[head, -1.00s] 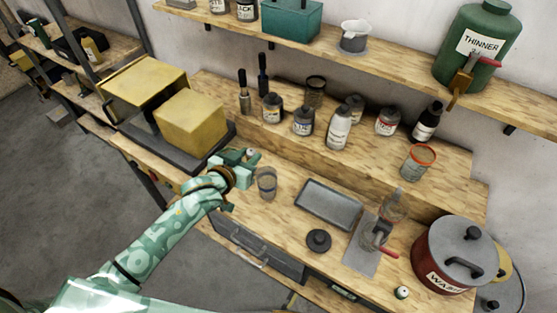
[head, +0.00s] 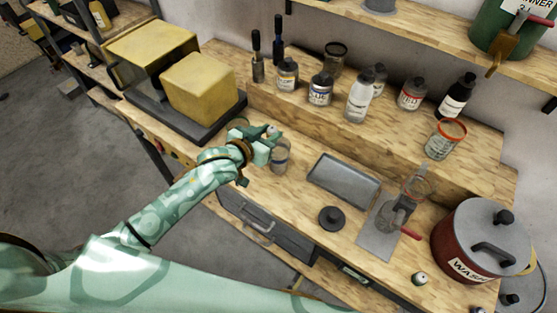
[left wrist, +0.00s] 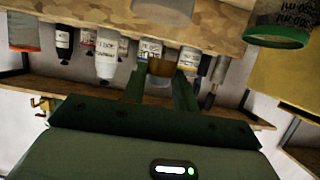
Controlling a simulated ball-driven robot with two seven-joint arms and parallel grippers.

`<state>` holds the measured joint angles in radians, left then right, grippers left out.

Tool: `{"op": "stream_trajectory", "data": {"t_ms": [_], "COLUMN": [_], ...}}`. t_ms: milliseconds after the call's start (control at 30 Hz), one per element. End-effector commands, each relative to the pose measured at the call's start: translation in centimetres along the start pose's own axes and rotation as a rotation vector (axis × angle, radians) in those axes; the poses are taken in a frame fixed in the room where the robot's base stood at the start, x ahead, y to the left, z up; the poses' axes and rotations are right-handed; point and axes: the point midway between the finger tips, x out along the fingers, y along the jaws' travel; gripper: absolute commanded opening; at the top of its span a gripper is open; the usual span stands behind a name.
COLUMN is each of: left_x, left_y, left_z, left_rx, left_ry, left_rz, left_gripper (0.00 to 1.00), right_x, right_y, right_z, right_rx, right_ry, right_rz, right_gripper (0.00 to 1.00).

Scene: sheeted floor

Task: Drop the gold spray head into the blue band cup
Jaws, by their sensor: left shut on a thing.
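My left gripper (head: 266,139) is shut on the gold spray head. In the left wrist view the spray head (left wrist: 160,67) shows as a gold-brown piece between the two dark green fingers; in the head view only a small pale part of it shows. The clear cup with a bluish tint, which I take for the blue band cup (head: 280,158), stands upright on the bench just right of the gripper, partly covered by it. The spray head is beside and above this cup, not clearly over its mouth. My right gripper is not in view.
Another cup, green-rimmed (left wrist: 278,38), is close behind the gripper. A grey tray (head: 343,181), black lid (head: 331,218) and red pot (head: 482,242) lie to the right. Bottles and an orange-rimmed jar (head: 445,140) stand on the raised shelf. Yellow boxes (head: 200,88) are at left.

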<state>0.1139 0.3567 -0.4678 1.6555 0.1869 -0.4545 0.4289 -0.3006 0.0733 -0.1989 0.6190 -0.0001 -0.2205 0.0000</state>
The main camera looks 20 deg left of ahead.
Motion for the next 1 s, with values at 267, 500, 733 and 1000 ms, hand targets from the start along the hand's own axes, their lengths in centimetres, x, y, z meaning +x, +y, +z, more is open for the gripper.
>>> {"op": "stream_trajectory", "data": {"t_ms": [267, 500, 733, 1000], "left_x": [0.0, 0.0, -1.2, -7.9], "left_y": [0.0, 0.0, 0.0, 0.0], "left_z": [-0.1, -0.1, 0.0, 0.0], "left_rx": [0.0, 0.0, 0.0, 0.0], "left_ry": [0.001, 0.0, -0.001, -0.003], "left_rz": [0.0, 0.0, 0.0, 0.0], "left_gripper": [0.4, 0.55, 0.55, 0.55], "right_x": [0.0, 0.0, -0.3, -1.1], "right_y": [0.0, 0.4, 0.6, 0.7], "right_z": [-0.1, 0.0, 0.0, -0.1], "right_rx": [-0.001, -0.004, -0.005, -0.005], "right_ry": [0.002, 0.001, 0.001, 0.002], "right_rz": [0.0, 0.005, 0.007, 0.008], "right_gripper": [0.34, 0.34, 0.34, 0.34]}}
